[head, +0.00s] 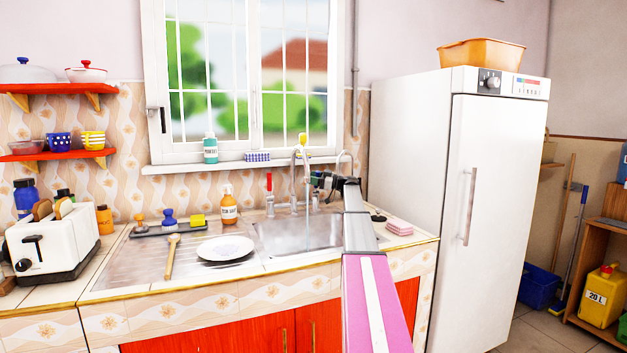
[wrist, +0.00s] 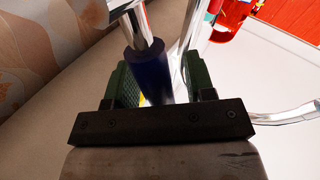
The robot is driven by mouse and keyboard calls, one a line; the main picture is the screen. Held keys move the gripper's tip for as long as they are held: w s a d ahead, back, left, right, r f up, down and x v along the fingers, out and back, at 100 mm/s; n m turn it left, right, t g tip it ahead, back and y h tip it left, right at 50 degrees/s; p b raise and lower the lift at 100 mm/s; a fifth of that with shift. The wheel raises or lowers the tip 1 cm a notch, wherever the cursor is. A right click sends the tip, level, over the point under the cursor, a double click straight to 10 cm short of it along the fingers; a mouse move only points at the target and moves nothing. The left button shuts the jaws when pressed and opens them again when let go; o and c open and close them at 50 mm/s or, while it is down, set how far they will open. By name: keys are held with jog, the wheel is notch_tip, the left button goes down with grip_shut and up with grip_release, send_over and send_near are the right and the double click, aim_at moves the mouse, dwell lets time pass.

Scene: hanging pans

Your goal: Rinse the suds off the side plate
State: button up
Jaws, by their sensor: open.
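The white side plate (head: 226,248) lies flat on the metal drainboard, left of the sink basin (head: 290,238). Pale patches that look like suds show on it. My gripper (head: 322,181) is behind the sink by the chrome tap (head: 295,172), apart from the plate. In the wrist view my gripper (wrist: 160,88) is open, its green-padded fingers on either side of a dark blue tap handle (wrist: 144,58). I cannot tell whether they touch it. The red tap handle (head: 269,182) stands to the left.
A wooden spoon (head: 172,256) lies left of the plate. An orange soap bottle (head: 229,204), a yellow sponge (head: 198,220) and brushes stand behind it. A toaster (head: 52,240) is at far left. A white fridge (head: 495,190) stands right of the counter.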

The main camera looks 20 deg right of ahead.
jog(key=v, duration=1.1)
dwell(0.3)
